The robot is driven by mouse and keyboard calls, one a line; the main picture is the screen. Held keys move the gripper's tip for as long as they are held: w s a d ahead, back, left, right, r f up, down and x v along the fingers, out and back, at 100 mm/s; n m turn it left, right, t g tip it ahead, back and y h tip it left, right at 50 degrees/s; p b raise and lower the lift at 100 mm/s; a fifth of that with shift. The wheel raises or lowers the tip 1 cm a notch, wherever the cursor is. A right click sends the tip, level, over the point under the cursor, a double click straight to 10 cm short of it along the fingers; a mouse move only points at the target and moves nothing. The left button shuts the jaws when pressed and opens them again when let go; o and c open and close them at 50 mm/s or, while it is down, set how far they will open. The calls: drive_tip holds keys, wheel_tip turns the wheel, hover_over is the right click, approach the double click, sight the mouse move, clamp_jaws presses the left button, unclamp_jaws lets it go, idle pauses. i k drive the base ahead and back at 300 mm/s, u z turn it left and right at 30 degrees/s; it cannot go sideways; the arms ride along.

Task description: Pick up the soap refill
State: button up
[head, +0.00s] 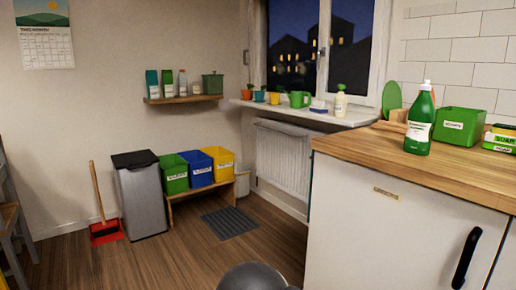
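I cannot tell for sure which item is the soap refill. A green bottle (420,122) with a white cap and a white label stands upright on the wooden counter at the right. Small boxes marked "SOAP" (500,138), green and yellow, lie at the counter's right edge, partly cut off. Upright packs (152,84) and a pale bottle (183,83) stand on the wall shelf, too small to read. A cream bottle (340,102) with a green top stands on the windowsill. My gripper is not in view; only a dark rounded part of mine shows at the bottom edge.
A green bin (458,127) stands behind the bottle on the counter (370,147). A white cabinet (385,225) with a black handle is below. A grey trash can (141,198), coloured bins and a red dustpan (105,232) line the wall. The wooden floor in front is mostly clear.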

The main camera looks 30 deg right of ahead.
sight(421, 117)
drive_tip(key=i, duration=2.8)
drive_tip(key=z, duration=3.95)
